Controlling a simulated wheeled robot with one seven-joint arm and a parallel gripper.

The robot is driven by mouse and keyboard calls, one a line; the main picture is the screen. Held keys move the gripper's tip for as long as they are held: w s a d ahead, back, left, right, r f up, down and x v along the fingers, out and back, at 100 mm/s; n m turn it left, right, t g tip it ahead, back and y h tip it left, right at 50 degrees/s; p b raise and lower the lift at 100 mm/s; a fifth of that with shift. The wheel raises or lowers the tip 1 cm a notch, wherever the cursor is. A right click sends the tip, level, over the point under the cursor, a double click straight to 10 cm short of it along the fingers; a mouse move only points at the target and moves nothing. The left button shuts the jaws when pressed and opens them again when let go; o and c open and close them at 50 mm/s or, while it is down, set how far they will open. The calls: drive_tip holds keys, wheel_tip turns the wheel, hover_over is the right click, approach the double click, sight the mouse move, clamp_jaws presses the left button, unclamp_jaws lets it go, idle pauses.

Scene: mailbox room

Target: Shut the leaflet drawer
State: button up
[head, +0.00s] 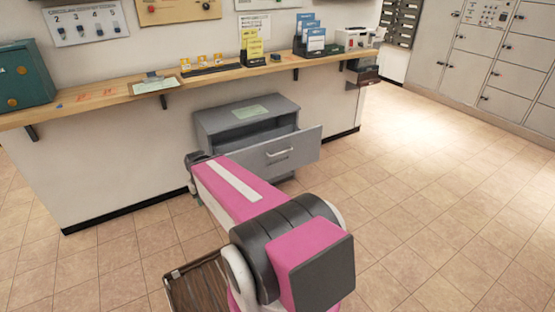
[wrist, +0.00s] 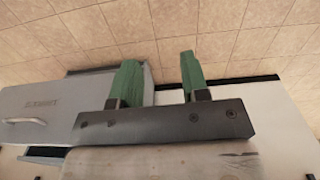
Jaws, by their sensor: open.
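The leaflet drawer (head: 282,153) is pulled out of a grey cabinet (head: 215,128) under the counter. Its grey front has a pale bar handle and stands well clear of the cabinet body. In the wrist view a grey panel with a handle and small lettering (wrist: 60,105) shows at the left. My gripper (wrist: 159,70) has two green fingers set apart with nothing between them. Its left finger overlaps the grey panel's edge in the picture; I cannot tell if they touch.
The wooden counter (head: 225,73) runs above the cabinet, with a clipboard (head: 155,85), leaflet holders (head: 310,38) and a green box (head: 22,75) on it. The tiled floor (head: 430,180) at the right is clear.

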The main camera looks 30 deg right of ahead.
sight(298, 135)
drive_tip(key=shift+w+d, duration=0.1)
drive_tip(key=c, duration=0.5)
drive_tip(key=shift+w+d+f+m, duration=0.2)
drive_tip(key=shift+w+m, duration=0.05)
drive_tip(key=shift+m, duration=0.05)
clamp_jaws()
drive_tip(key=w+d+f+m+t+y, duration=0.1)
drive_tip(key=w+d+m+t+y, duration=0.35)
drive_tip(key=d+m, duration=0.55)
drive_tip(key=w+d+f+m+t+y, duration=0.1)
drive_tip(key=w+d+m+t+y, duration=0.2)
drive_tip(key=w+d+m, duration=0.7)
drive_tip(key=s+d+r+m+t+h, duration=0.1)
drive_tip(key=s+d+m+t+h, duration=0.3)
drive_tip(key=d, duration=0.9)
drive_tip(key=s+d+m+t+h, duration=0.1)
drive_tip(key=s+d+m+t, duration=0.4)
drive_tip(key=d, duration=0.7)
drive_tip(key=s+d+r+m+t+h, duration=0.1)
drive_tip(key=s+d+m+t+h, duration=0.15)
drive_tip(key=d+m, duration=0.75)
drive_tip(key=w+d+n, duration=0.1)
drive_tip(key=w, duration=0.3)
drive_tip(key=w+d+n, duration=0.1)
drive_tip(key=w, duration=0.3)
drive_tip(key=w+d+n+g, duration=0.1)
drive_tip(key=w, duration=0.4)
drive_tip(key=shift+w+d+f+h, duration=0.1)
drive_tip(key=shift+f+h, duration=0.1)
drive_tip(key=shift+h, duration=0.1)
